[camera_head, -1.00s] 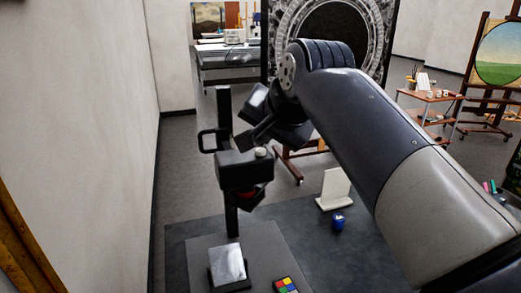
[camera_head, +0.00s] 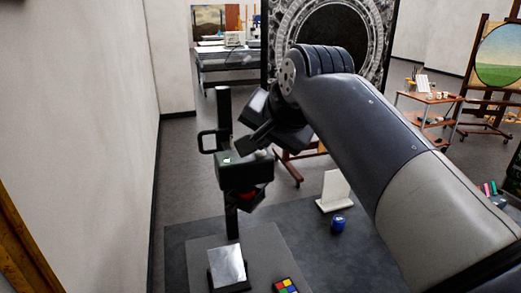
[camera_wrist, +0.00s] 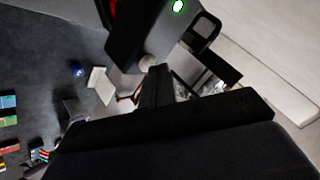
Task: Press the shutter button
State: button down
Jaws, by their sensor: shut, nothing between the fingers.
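A black camera (camera_head: 245,175) is mounted on an upright black stand (camera_head: 223,105) in the head view. Its pale round shutter button (camera_head: 262,153) sits on its top. A small green light (camera_head: 227,160) glows on the camera top; it also shows in the wrist view (camera_wrist: 178,6). My gripper (camera_head: 250,143) is over the camera top, shut and empty. In the wrist view my shut fingertips (camera_wrist: 158,72) are right at the button (camera_wrist: 147,62). They seem to touch it, but I cannot be certain.
A white card stand (camera_head: 334,190) and a blue jar (camera_head: 338,223) stand to the right on the dark table (camera_head: 300,222). A wall (camera_head: 80,130) runs along the left.

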jog(key=shift+r+p, duration=0.8)
notch_tip(320, 180, up, 5)
jog(key=p, duration=0.4)
jog(key=shift+p, duration=0.35)
jog(key=shift+r, duration=0.1)
